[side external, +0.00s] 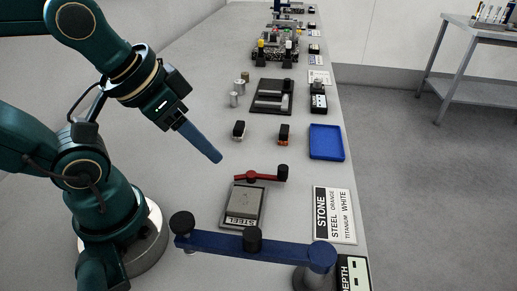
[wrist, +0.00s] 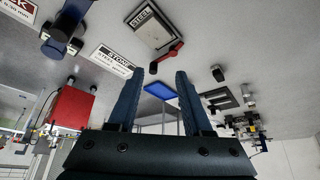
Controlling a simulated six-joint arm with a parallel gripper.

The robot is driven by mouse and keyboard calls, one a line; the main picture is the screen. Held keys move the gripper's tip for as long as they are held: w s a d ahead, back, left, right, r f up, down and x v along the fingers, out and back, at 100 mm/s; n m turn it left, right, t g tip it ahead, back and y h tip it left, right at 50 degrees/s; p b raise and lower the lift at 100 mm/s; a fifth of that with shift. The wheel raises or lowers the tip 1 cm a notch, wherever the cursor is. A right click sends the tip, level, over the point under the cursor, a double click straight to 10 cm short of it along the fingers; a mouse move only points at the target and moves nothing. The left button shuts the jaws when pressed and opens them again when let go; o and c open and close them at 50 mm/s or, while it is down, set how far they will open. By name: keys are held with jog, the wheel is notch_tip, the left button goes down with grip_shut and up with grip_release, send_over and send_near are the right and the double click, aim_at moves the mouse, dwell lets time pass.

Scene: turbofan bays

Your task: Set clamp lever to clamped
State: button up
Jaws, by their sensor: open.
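In the wrist view the red lever (wrist: 170,55) shows beyond my fingertips, beside the STEEL block (wrist: 150,25). My gripper (side external: 216,158) is above the table, up and left of the lever in the side view, and apart from it. In the wrist view its two blue fingers (wrist: 160,78) are spread with nothing between them. I cannot tell whether the lever is clamped.
A dark blue bar with black knobs (side external: 290,250) spans the near side. A sign listing STONE and STEEL (side external: 334,215) lies right of the block. A blue tray (side external: 326,142) and small black blocks (side external: 239,130) stand farther back. The table left of the block is clear.

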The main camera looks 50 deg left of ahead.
jog(key=shift+o, duration=0.8)
jog(key=w+r, duration=0.4)
jog(key=w, duration=0.1)
jog(key=g, duration=0.6)
send_over(284, 167)
notch_tip(284, 167, down, 11)
jog(key=shift+f, duration=0.1)
jog(key=shift+s+f, duration=0.1)
jog(key=shift+f, duration=2.6)
grip_shut()
